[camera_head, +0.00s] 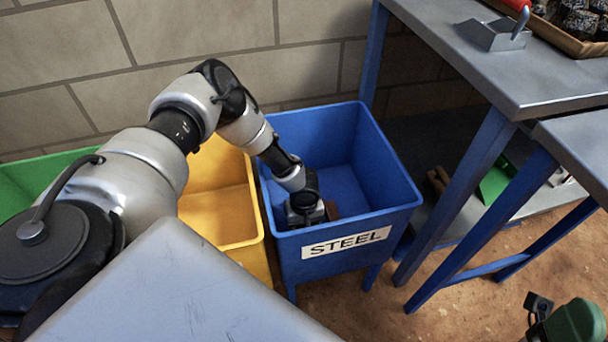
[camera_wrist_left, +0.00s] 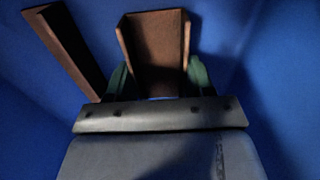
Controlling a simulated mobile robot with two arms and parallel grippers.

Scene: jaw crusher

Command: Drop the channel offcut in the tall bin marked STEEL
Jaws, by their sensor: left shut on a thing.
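The blue bin marked STEEL (camera_head: 310,265) stands on legs, its label on the front wall. My left arm reaches over it, and my left gripper (camera_head: 305,208) is inside the bin, near its front wall. In the left wrist view the gripper (camera_wrist_left: 158,80) is shut on the channel offcut (camera_wrist_left: 155,45), a rusty brown U-shaped piece held between green fingers. A bit of brown (camera_head: 332,210) shows beside the gripper in the head view; I cannot tell which piece it is.
Another brown steel piece (camera_wrist_left: 66,50), angle-shaped, is at the left in the wrist view, against the blue bin. A yellow bin (camera_head: 222,215) and a green bin (camera_head: 40,175) stand left of the blue one. A blue-legged metal bench (camera_head: 500,80) stands close on the right.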

